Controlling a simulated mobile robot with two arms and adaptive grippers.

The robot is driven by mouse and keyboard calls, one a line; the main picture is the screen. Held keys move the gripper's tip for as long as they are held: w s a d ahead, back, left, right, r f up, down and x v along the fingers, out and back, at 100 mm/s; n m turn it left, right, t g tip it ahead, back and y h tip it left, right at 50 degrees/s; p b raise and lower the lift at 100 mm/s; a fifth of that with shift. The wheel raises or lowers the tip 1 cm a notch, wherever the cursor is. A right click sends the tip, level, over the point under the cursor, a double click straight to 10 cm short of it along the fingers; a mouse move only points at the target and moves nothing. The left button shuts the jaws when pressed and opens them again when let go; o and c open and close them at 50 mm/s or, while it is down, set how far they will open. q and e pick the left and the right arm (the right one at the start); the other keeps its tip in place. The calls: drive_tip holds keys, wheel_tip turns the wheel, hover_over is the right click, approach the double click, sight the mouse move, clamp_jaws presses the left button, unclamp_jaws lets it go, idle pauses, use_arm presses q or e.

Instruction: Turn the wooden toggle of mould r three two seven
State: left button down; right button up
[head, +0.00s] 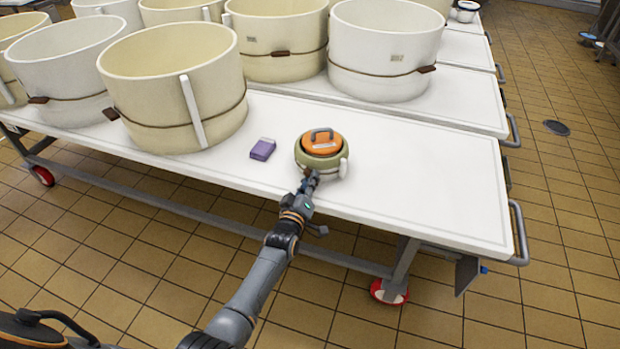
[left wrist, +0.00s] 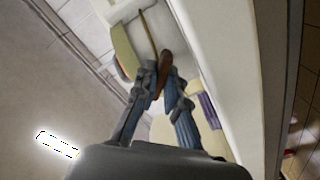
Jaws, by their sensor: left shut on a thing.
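A small round mould (head: 305,166) in pale green and cream stands near the front edge of the white table. An orange disc (head: 322,145) with a grey handle sits on top of it. I cannot read any number on it. My left gripper (head: 312,177) is at the mould's front side. In the left wrist view my left gripper (left wrist: 163,75) is shut on a brown wooden toggle (left wrist: 165,62), with a thin brown cord (left wrist: 148,32) running from it along the pale mould wall. In the head view the gripper hides the toggle. My right gripper is not in view.
A purple block (head: 262,149) lies left of the small mould. Large cream moulds with cords and toggles, such as this one (head: 165,85), stand behind and left. The white table (head: 430,190) is bare to the right, with a grey rail (head: 519,235) at its end.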

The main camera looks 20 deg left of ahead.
use_arm(q)
drive_tip(key=m, duration=0.3)
drive_tip(key=shift+m+p, duration=0.3)
drive_tip(key=shift+m, duration=2.3)
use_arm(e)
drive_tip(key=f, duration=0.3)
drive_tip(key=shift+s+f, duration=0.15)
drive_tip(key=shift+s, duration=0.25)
use_arm(q)
drive_tip(key=shift+m, duration=0.4)
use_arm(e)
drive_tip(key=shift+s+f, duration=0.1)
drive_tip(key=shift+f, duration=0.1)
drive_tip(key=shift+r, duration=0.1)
use_arm(q)
drive_tip(key=c, duration=1.4)
unclamp_jaws()
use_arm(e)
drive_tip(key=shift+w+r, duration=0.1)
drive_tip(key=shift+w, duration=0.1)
use_arm(q)
drive_tip(key=shift+s+f, duration=0.1)
drive_tip(key=shift+s, duration=0.1)
drive_tip(key=s, duration=1.1)
drive_tip(key=shift+s, duration=0.35)
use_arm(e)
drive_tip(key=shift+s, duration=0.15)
